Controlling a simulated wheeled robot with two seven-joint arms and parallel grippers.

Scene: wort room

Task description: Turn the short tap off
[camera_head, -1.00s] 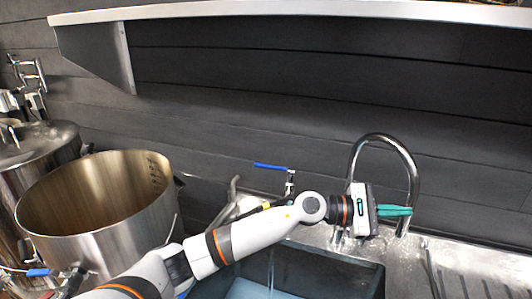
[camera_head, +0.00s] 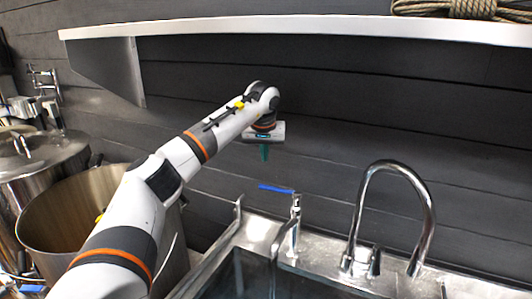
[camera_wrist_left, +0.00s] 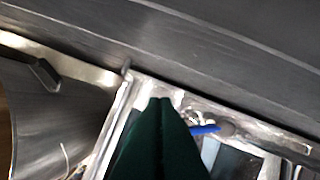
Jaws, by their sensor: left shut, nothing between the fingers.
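The short tap (camera_head: 295,222) stands upright at the back edge of the sink. Its blue lever handle (camera_head: 276,188) points left, roughly along the wall. The handle also shows in the left wrist view (camera_wrist_left: 205,129), just right of my green fingers. My left gripper (camera_head: 264,153) points down, above and slightly left of the handle, apart from it. Its green fingers (camera_wrist_left: 160,105) are shut with nothing between them. The tap's outlet is hard to make out, and I cannot tell whether water runs. My right gripper is not in view.
A tall curved chrome tap (camera_head: 425,215) stands to the right. The sink basin (camera_head: 245,275) lies in front. A large steel pot (camera_head: 55,215) is at the left, partly behind my arm. A metal shelf (camera_head: 300,25) spans the wall above, with rope (camera_head: 460,8) on it.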

